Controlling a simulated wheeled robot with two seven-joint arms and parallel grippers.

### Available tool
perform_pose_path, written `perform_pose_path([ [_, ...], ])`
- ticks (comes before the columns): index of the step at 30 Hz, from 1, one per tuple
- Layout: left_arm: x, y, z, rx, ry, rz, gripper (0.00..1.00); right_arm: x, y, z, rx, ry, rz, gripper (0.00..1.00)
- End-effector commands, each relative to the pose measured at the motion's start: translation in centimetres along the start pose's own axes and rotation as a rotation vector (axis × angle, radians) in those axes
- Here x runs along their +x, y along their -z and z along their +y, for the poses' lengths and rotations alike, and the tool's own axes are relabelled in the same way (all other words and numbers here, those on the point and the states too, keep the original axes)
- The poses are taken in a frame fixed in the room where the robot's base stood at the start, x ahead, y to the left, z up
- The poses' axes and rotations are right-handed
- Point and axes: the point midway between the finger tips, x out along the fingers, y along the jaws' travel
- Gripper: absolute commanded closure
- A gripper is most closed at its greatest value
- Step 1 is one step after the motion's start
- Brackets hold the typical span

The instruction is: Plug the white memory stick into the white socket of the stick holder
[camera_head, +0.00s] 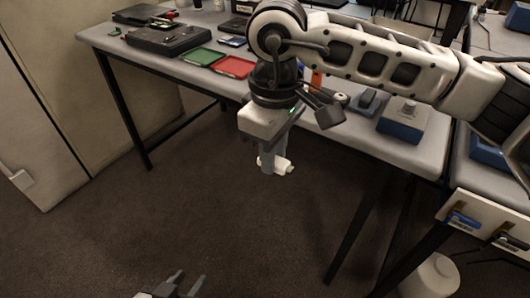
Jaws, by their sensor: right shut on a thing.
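My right gripper (271,160) hangs from the arm that comes in from the right, in front of the table edge and over the floor. It is shut on a white piece, which seems to be the white memory stick (284,167); the fingers hide part of it. My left gripper (185,283) shows only at the bottom edge, with its fingers apart and nothing between them. A pale upright panel (485,212) at the lower right carries a blue piece and a black piece. It may be the stick holder; I cannot make out a white socket on it.
A grey table (140,58) holds a green tray (203,57), a red tray (233,67), a black case (172,38) and a blue-based block (402,119). A white round container (432,277) stands at the lower right. The middle floor is clear.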

Motion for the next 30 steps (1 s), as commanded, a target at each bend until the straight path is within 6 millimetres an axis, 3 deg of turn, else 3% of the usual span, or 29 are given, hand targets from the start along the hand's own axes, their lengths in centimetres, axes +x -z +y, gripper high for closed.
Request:
perform_pose_path([
  [6,0.0,0.0,0.0,0.0,0.0,0.0,0.64,-4.0,-3.9,0.4,0.288,-0.003,0.004,0.98],
  [13,0.0,0.0,0.0,0.0,0.0,0.001,0.64,-6.8,-6.8,0.5,0.512,-0.002,0.002,0.98],
  [24,0.0,0.1,0.0,0.0,0.0,0.001,0.64,-7.5,-7.5,0.5,0.57,0.0,0.001,0.98],
  [30,0.0,0.1,0.0,0.0,0.0,0.001,0.64,-7.5,-6.7,0.4,0.591,0.001,0.001,0.98],
])
